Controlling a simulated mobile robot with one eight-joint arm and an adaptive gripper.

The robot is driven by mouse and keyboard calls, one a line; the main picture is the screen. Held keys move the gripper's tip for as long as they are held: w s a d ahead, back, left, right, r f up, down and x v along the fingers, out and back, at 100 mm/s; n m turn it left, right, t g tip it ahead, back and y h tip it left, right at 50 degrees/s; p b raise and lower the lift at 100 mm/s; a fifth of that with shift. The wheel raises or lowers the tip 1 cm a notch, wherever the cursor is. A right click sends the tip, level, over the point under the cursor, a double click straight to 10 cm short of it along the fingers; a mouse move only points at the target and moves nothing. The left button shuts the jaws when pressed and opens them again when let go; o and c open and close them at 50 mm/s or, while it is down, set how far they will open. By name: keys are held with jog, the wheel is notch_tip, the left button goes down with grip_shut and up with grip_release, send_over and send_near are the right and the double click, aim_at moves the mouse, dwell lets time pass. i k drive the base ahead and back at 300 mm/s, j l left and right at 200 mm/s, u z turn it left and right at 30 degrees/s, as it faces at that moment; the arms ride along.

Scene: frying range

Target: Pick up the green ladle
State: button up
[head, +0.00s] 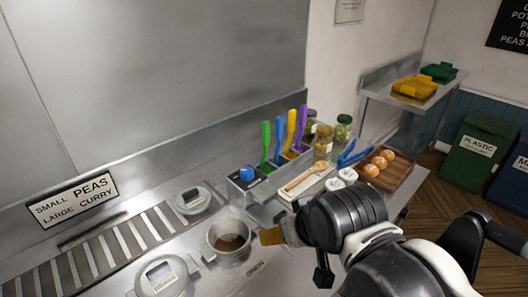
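The green ladle (266,142) stands upright in a rack at the back of the counter. Only its green handle shows clearly; its lower end is hidden in the rack. Blue (279,138), yellow (291,130) and purple (301,124) handles stand in a row to its right. My gripper (306,228) is at the end of the dark arm, in front of and to the right of the ladle, clear of it. Its fingers are mostly hidden by the arm, so I cannot tell whether they are open or shut.
A metal pot (229,236) with brown contents and a tan block-like thing (271,236) lie left of my gripper. A blue-topped container (247,175), wooden utensil (304,178), jars (323,142), blue tongs (350,153) and a wooden board (395,177) with round buns crowd the counter.

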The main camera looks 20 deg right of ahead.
aim_at(266, 170)
jog(key=k+j+u, duration=0.1)
jog(key=u, duration=0.3)
jog(key=k+j+u, duration=0.1)
jog(key=u, duration=0.35)
jog(key=k+j+u, duration=0.1)
jog(key=u, duration=0.3)
jog(key=z, duration=1)
jog(key=l, duration=0.1)
